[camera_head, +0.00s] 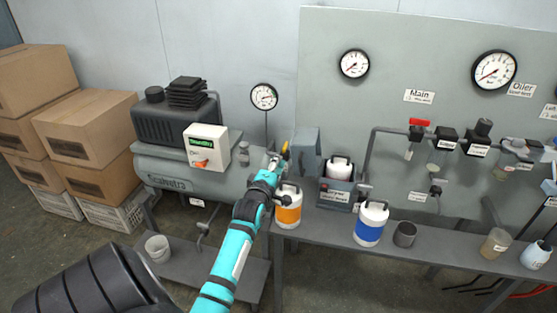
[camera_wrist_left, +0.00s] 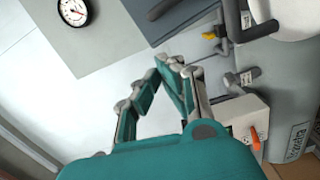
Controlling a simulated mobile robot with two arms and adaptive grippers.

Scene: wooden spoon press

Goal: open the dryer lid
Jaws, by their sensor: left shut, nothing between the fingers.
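The dryer (camera_head: 325,197) is a small grey box on the bench, with a white canister (camera_head: 339,168) showing inside its open top. Its grey lid (camera_head: 307,152) appears to stand upright and swung out at the box's left side. My left gripper (camera_head: 277,160) is just left of the lid, shut and empty. In the wrist view the fingertips of the left gripper (camera_wrist_left: 170,65) come together, with a dark grey panel, probably the lid (camera_wrist_left: 168,18), beyond them. Whether the gripper touches the lid cannot be told. My right gripper is not in view.
An orange-banded jug (camera_head: 288,212) stands under my left wrist. A blue-banded jug (camera_head: 371,224) and a dark cup (camera_head: 405,234) stand to the right on the bench (camera_head: 440,248). The compressor (camera_head: 175,177) is left; a yellow-tipped valve (camera_wrist_left: 208,36) is close to the gripper.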

